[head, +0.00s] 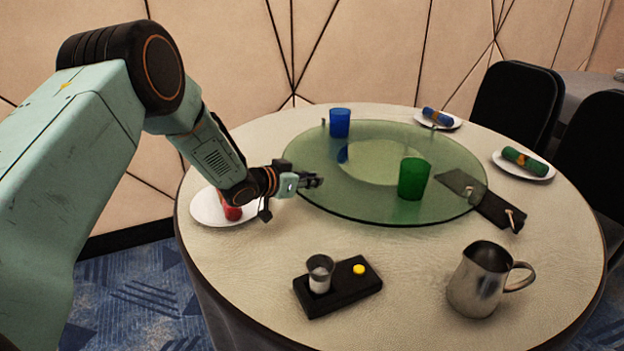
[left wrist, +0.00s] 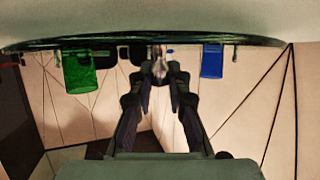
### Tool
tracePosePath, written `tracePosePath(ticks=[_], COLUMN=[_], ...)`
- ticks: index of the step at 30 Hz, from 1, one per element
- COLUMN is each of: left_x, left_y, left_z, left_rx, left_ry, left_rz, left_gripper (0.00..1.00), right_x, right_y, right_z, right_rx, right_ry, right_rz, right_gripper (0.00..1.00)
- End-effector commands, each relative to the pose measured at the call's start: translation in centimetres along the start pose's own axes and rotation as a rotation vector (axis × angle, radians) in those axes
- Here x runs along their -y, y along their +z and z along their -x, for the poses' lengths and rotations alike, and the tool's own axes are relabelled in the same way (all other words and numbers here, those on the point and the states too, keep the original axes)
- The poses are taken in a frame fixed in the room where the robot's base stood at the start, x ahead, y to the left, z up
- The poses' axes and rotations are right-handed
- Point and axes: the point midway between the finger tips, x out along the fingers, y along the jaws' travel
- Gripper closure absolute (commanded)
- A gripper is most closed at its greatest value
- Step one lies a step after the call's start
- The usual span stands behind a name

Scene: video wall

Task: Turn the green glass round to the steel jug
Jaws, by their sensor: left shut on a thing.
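The green glass (head: 413,180) stands upright on the right part of the round green glass turntable (head: 350,208). The steel jug (head: 477,281) stands on the table at the front right, apart from the turntable. My left gripper (head: 314,182) is at the turntable's left rim. In the left wrist view, which is upside down, my left gripper (left wrist: 158,72) is shut on a small metal peg (left wrist: 157,60) at the rim. The green glass (left wrist: 80,72) shows there to the left and a blue glass (left wrist: 212,61) to the right. My right gripper is out of view.
The blue glass (head: 340,122) stands at the turntable's back. A black plate with a copper-coloured lever (head: 497,212) reaches the right rim. A black tray (head: 340,289) with a small cup lies in front. Plates with rolled napkins (head: 525,162) stand around the table.

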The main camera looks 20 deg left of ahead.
Motion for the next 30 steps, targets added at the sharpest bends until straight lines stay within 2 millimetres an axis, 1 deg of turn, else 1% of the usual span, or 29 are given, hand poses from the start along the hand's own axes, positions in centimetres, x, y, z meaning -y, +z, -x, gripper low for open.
tracePosePath(ticks=[1, 6, 7, 15, 25, 28, 30], left_x=[0.0, 0.0, 0.0, 0.0, 0.0, 0.1, 0.1], left_y=[0.5, 0.5, 0.5, 0.2, 0.1, 0.0, 0.0], left_z=[0.0, 0.0, 0.0, 0.0, 0.2, 0.9, 1.7], left_rx=[0.009, 0.009, 0.009, 0.004, 0.002, 0.001, 0.001], left_ry=[-0.001, -0.001, -0.001, 0.0, -0.001, -0.002, -0.002], left_rz=[0.004, 0.004, 0.003, 0.001, 0.001, 0.002, 0.003], left_gripper=[1.0, 1.0, 0.83, 0.6, 0.6, 0.6, 0.6], right_x=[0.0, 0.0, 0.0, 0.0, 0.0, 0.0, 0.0], right_y=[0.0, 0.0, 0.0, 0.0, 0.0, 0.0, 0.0], right_z=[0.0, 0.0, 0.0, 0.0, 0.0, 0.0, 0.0], right_rx=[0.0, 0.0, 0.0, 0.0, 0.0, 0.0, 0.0], right_ry=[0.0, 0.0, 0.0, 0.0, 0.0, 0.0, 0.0], right_rz=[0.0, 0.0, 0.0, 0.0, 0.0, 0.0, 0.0], right_gripper=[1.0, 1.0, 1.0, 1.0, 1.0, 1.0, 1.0])
